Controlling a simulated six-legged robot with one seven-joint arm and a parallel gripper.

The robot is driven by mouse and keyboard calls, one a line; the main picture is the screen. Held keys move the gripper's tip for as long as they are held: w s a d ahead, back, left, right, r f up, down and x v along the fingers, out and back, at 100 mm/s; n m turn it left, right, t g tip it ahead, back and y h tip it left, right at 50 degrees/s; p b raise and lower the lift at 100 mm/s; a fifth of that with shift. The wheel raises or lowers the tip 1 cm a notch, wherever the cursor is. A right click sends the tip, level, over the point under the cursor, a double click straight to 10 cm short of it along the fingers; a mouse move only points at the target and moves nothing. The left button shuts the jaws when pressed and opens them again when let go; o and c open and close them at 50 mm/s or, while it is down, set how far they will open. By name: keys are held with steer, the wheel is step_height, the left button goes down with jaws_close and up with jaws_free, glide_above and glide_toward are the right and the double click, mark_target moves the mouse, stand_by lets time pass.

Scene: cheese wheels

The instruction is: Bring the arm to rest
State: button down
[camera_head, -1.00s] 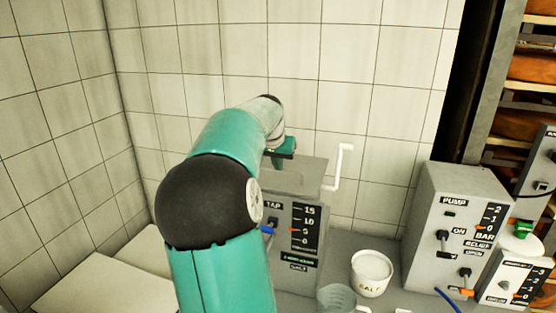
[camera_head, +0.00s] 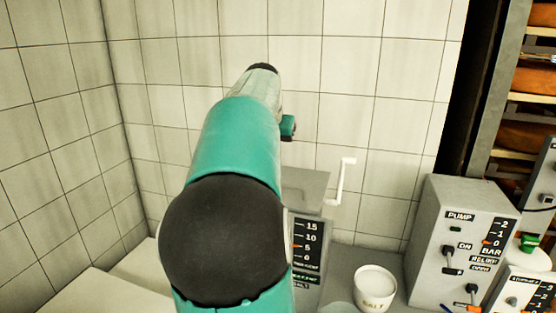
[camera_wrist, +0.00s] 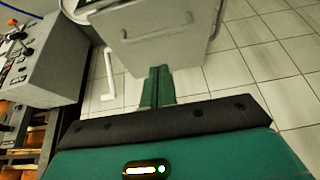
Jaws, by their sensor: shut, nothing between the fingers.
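My teal and black arm rises through the middle of the head view, bent forward and up in front of the tiled wall. The head view shows only a small teal part near its end, so the fingers cannot be made out there. In the wrist view my gripper (camera_wrist: 158,82) shows as two teal fingers lying side by side, shut and empty. The fingertips point at a grey box with a white crank (camera_wrist: 168,35). I cannot tell whether they touch it.
The grey salt tank (camera_head: 308,185) with its white crank stands partly behind my arm. A white salt pot (camera_head: 375,290) is right of it. A grey pump box (camera_head: 440,215) stands further right, beside shelves of orange cheese wheels (camera_head: 530,80). Tiled wall (camera_head: 380,90) lies behind.

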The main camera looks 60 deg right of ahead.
steer(key=shift+v, duration=1.25)
steer(key=shift+s+a+f, duration=0.1)
steer(key=shift+a, duration=0.05)
steer(key=w+a+f+n+t+y, duration=0.1)
steer(key=w+a+f+n, duration=0.15)
steer(key=a, duration=0.65)
steer(key=w+a+f+n+t+y, duration=0.2)
steer(key=w+a+n, duration=0.1)
steer(key=a, duration=0.7)
steer(key=w+a+f+n+t+y, duration=0.1)
steer(key=w+a+f+n, duration=0.2)
steer(key=a, duration=0.6)
steer(key=s+a+f+n, duration=0.2)
steer(key=a+f, duration=0.1)
steer(key=a, duration=0.4)
steer(key=s+a+f+n+y, duration=0.1)
steer(key=s+a+f+n, duration=0.2)
steer(key=a, duration=0.4)
steer(key=s+a+f+n, duration=0.2)
steer(key=a+f, duration=0.2)
steer(key=a, duration=0.4)
steer(key=shift+s+n+t, duration=0.3)
steer(key=shift+s+n, duration=0.05)
